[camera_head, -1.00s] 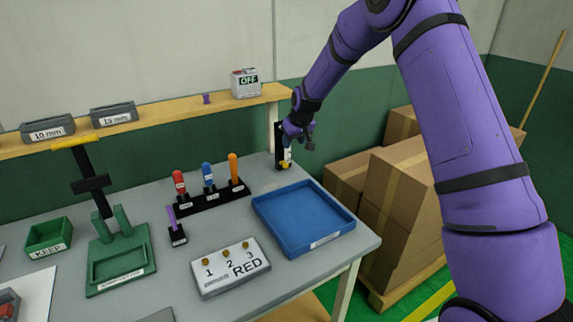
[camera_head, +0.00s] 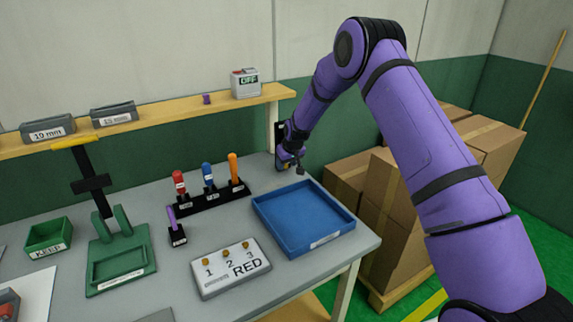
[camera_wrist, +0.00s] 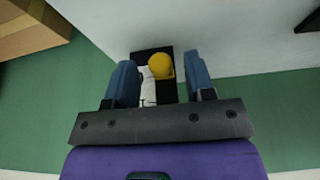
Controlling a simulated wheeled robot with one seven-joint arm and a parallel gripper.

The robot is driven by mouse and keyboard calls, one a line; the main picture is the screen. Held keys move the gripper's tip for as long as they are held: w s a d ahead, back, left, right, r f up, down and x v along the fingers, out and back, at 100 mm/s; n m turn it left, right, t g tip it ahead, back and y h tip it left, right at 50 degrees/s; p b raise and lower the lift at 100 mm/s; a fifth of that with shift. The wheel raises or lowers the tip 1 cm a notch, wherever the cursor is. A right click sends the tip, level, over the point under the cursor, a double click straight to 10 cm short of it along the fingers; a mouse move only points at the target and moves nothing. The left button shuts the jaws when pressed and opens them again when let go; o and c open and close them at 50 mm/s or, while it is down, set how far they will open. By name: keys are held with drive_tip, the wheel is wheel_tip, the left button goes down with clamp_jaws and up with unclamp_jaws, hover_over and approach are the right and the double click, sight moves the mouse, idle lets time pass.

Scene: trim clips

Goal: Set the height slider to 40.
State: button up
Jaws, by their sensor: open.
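The height slider is a dark upright panel with a pale scale strip, at the back right corner of the table, largely hidden behind my gripper in the head view (camera_head: 278,131). In the wrist view its yellow knob (camera_wrist: 161,66) shows between my blue fingers, with the white scale (camera_wrist: 148,88) just below and to the left. The scale's numbers are too small to read. My gripper (camera_head: 291,163) is in front of the slider. In the wrist view my gripper (camera_wrist: 162,82) is open, with a finger on each side of the knob and gaps between.
A blue tray (camera_head: 345,224) lies on the table just in front of the slider. A rack (camera_head: 205,205) with red, blue and orange handles stands to the left. A shelf (camera_head: 180,113) runs along the back. Cardboard boxes (camera_head: 408,220) stand right of the table.

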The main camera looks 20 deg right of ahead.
sight(286, 166)
drive_tip(key=shift+w+f, duration=0.1)
drive_tip(key=shift+f, duration=0.15)
clamp_jaws()
wheel_tip(286, 166, up, 13)
drive_tip(key=shift+r, duration=0.15)
idle(0.4)
unclamp_jaws()
